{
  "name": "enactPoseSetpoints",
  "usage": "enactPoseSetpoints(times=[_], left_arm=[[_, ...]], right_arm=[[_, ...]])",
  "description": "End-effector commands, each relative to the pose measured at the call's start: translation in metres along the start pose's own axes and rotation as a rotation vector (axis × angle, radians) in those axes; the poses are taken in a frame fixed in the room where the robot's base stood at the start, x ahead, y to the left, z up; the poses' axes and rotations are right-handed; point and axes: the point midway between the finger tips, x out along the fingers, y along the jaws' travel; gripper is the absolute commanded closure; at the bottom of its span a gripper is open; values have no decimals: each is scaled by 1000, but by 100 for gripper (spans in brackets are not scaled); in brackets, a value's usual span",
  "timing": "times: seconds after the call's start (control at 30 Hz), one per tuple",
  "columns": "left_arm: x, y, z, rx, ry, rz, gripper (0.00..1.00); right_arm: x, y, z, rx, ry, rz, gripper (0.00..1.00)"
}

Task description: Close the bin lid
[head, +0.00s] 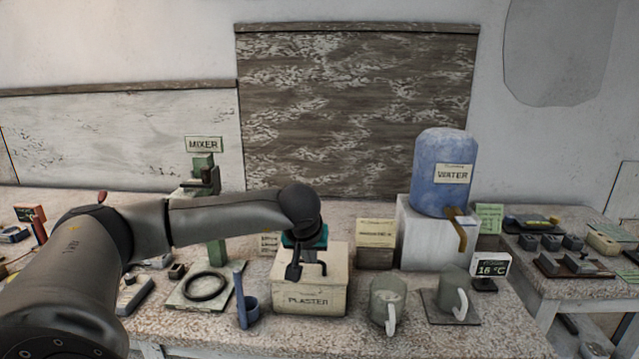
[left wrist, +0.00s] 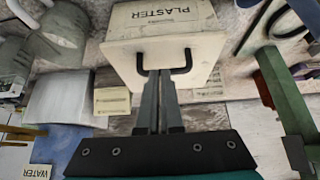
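The plaster bin (head: 309,301) is a cream box labelled PLASTER near the table's front edge. Its pale lid (head: 337,257) lies across the top, partly hidden by my gripper; I cannot tell whether it is fully down. In the left wrist view the lid (left wrist: 120,58) shows face-on with a dark U-shaped handle (left wrist: 184,69). My left gripper (head: 294,272) is over the lid. Its fingers look closed together in the left wrist view (left wrist: 158,72), tips at the handle's bar, with nothing visibly pinched between them. I cannot tell whether they touch it. My right gripper is not in view.
A blue holder (head: 250,311) and a ring on a plate (head: 206,287) stand left of the bin. Two grey mugs (head: 386,303) stand to the right. The water tank (head: 441,180) on its white stand is behind them, with a small card box (head: 375,257) beside it.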

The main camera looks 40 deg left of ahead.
Motion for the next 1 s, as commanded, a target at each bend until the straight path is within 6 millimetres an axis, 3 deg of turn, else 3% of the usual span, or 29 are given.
enactPoseSetpoints(times=[0.03,0.47,0.67,0.87,1.0], left_arm=[[11,0,21,12,-51,-11,100],[10,-1,20,11,-51,-13,100],[-6,-3,7,6,-38,-12,100],[-36,-7,-21,-7,-6,-8,100],[-41,-8,-2,-1,-3,-9,100]], right_arm=[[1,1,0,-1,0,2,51],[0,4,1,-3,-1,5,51],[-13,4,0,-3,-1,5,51],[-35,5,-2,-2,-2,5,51],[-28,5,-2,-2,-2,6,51]])
